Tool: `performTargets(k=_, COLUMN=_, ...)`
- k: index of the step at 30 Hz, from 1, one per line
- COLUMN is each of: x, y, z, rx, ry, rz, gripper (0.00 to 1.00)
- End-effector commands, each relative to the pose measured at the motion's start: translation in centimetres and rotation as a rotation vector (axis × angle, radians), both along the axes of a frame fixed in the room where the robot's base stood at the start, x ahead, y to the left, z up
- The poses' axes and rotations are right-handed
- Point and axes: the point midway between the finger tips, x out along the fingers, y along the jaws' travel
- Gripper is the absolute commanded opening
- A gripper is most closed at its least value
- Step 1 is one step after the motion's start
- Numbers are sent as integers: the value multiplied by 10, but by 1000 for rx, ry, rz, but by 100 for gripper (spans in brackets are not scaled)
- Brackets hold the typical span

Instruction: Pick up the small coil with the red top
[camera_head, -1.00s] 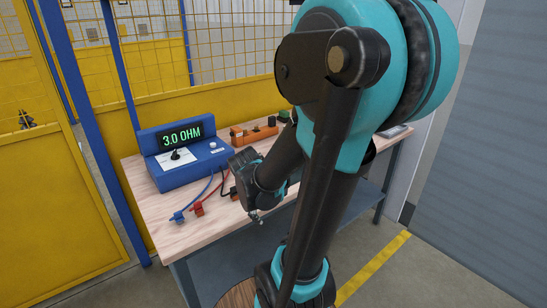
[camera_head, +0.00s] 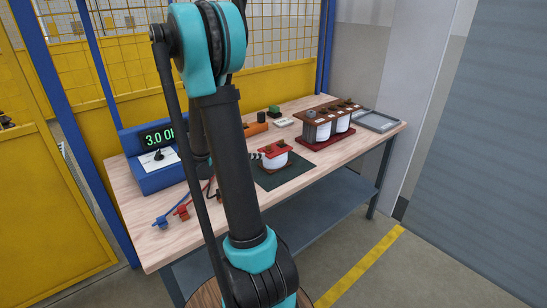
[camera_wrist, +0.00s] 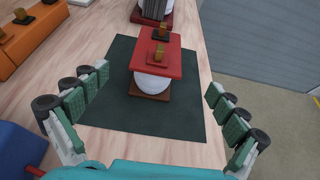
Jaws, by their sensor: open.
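The small coil with the red top (camera_head: 274,150) stands upright on a dark green mat (camera_head: 300,166) on the wooden table. It has a white round body and a brown base. In the wrist view the coil (camera_wrist: 155,62) is ahead of my gripper (camera_wrist: 156,108), between the lines of the two fingers but beyond their tips. The gripper is open and empty, with green pads on both fingers. In the head view my arm hides most of the gripper; only a fingertip shows close to the coil's left side.
A larger coil assembly with a brown top (camera_head: 327,122) stands on a red base behind right. A blue meter (camera_head: 152,180) with red and blue clips is at left. An orange block (camera_head: 255,127) and a grey tray (camera_head: 376,121) lie at the back.

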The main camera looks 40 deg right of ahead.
Motion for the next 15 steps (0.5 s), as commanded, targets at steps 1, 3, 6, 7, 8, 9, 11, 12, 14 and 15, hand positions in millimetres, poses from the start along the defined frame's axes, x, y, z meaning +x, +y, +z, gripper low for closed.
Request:
performTargets(k=1, x=0, y=-11, z=-4, rx=0, ry=0, rz=-5, gripper=97)
performTargets(k=3, x=1, y=-24, z=-10, rx=0, ry=0, rz=-4, gripper=97)
performTargets(k=6, x=2, y=-41, z=-17, rx=1, ry=-1, rz=-5, gripper=97)
performTargets(k=7, x=3, y=-46, z=-19, rx=0, ry=-1, rz=-5, gripper=97)
performTargets(k=8, x=3, y=-50, z=-20, rx=0, ry=-1, rz=-4, gripper=97)
performTargets(k=9, x=4, y=-55, z=-22, rx=1, ry=-1, rz=-4, gripper=97)
performTargets(k=11, x=5, y=-61, z=-25, rx=1, ry=-1, rz=-3, gripper=97)
performTargets(k=12, x=5, y=-64, z=-26, rx=1, ry=-1, rz=-2, gripper=97)
performTargets(k=14, x=5, y=-67, z=-27, rx=1, ry=0, rz=-1, gripper=97)
performTargets(k=15, x=5, y=-68, z=-28, rx=1, ry=-1, rz=-2, gripper=97)
